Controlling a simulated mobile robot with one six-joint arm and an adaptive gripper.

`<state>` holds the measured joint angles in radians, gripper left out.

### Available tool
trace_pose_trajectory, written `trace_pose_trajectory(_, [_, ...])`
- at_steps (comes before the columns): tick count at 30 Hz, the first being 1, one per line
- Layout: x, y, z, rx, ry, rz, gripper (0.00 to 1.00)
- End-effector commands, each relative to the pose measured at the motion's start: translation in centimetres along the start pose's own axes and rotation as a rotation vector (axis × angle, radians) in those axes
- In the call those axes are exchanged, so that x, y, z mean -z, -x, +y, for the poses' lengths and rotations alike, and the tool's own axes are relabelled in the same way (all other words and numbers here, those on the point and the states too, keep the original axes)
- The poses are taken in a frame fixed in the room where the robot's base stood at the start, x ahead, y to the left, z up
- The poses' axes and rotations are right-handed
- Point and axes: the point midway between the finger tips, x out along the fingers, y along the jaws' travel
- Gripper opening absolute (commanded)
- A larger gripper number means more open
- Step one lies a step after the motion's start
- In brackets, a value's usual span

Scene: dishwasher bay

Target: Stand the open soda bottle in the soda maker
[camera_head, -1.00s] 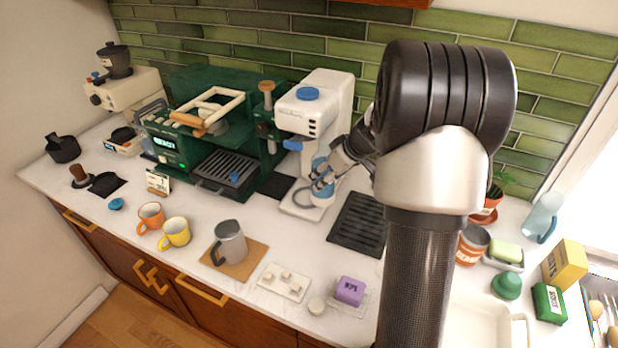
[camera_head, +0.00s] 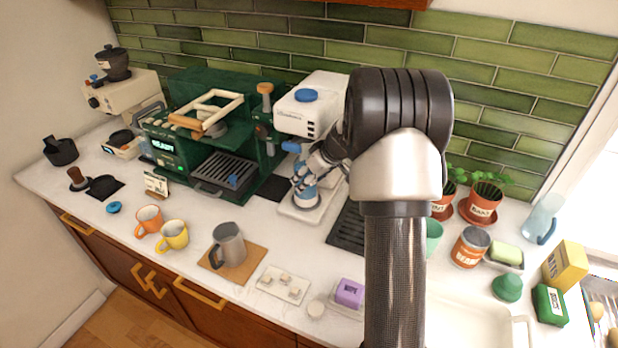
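The soda maker (camera_head: 323,117) is a white upright machine with a blue button on top and a white base (camera_head: 290,209). The soda bottle (camera_head: 306,197) is light blue and appears upright under the machine's head, over the base. I cannot tell whether its bottom touches the base. My gripper (camera_head: 307,178) comes in from the right and is shut around the bottle's upper part. The fingers hide the bottle's mouth and neck.
A green espresso machine (camera_head: 192,100) stands close to the left of the soda maker. A black drain mat (camera_head: 346,230) lies to the right. In front are a grey pitcher (camera_head: 229,245) on a board and a purple block (camera_head: 349,292). Potted plants (camera_head: 482,203) stand at the right.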

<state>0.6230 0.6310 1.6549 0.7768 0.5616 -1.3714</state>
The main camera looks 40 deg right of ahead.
Motion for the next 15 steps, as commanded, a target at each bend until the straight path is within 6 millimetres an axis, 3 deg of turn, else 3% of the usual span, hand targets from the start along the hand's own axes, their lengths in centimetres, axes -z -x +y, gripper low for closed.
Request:
trace_pose_trajectory(1, [-0.07, -0.16, 0.04, -0.001, 0.000, 0.002, 0.00])
trace_pose_trajectory(2, [-0.12, -0.16, 0.01, 0.000, 0.000, 0.000, 0.55])
trace_pose_trajectory(10, [-0.07, -0.08, 0.01, 0.000, 0.000, 0.000, 0.73])
trace_pose_trajectory(15, [-0.07, -0.07, 0.01, 0.000, 0.000, 0.000, 0.74])
